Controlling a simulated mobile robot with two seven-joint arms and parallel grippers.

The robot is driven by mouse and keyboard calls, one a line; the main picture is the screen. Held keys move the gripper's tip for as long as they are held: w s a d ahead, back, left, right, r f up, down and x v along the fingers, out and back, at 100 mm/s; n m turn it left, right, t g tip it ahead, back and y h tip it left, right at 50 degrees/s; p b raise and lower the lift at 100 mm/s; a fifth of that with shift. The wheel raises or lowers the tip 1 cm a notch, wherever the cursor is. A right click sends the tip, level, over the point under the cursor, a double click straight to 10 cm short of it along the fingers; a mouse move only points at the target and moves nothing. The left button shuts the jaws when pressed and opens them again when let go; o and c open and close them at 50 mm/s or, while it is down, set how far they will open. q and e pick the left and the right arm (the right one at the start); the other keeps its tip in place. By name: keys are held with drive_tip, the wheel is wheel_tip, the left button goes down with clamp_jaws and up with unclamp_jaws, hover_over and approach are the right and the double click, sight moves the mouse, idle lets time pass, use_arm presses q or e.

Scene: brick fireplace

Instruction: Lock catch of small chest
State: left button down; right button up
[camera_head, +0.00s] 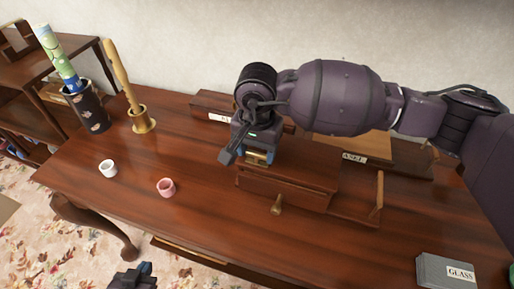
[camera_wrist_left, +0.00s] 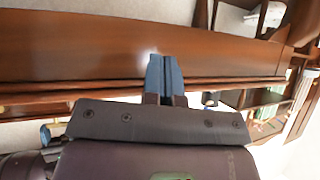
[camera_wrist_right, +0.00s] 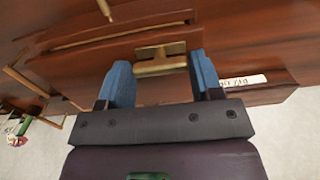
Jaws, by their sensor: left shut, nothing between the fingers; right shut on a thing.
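The small chest (camera_head: 310,172) is a dark brown wooden box on the table. Its brass catch (camera_wrist_right: 160,62) sits between the blue fingers of my right gripper (camera_wrist_right: 162,80) in the right wrist view. My right gripper (camera_head: 252,157) is shut on this brass catch at the chest's back left in the head view, partly hiding it. My left gripper (camera_head: 140,275) is shut and empty, low at the head view's bottom edge, in front of the table. Its blue fingertips (camera_wrist_left: 165,75) are together in the left wrist view, near the table edge.
A white cup (camera_head: 108,169) and a pink cup (camera_head: 166,187) stand on the left. A brass mortar (camera_head: 143,121) and a patterned holder (camera_head: 90,110) stand behind them. A grey labelled block (camera_head: 445,270) lies front right. The front middle of the table is clear.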

use_arm(q)
drive_tip(key=shift+r, duration=0.1)
use_arm(e)
drive_tip(key=shift+r+m, duration=0.1)
drive_tip(key=shift+m, duration=0.7)
drive_tip(key=m+p, duration=0.2)
drive_tip(key=m, duration=0.3)
drive_tip(key=shift+m, duration=1)
drive_tip(key=m+p, duration=0.1)
drive_tip(key=m, duration=0.1)
drive_tip(key=shift+m, duration=0.4)
drive_tip(key=m+p, duration=0.1)
drive_tip(key=m, duration=0.1)
drive_tip(key=shift+m, duration=0.3)
drive_tip(key=shift+m+p, duration=0.45)
drive_tip(key=shift+m, duration=0.25)
use_arm(q)
drive_tip(key=shift+a+r+p, duration=0.2)
drive_tip(key=shift+r+p, duration=0.2)
drive_tip(key=shift+r, duration=2.1)
use_arm(e)
drive_tip(key=shift+m, duration=1.3)
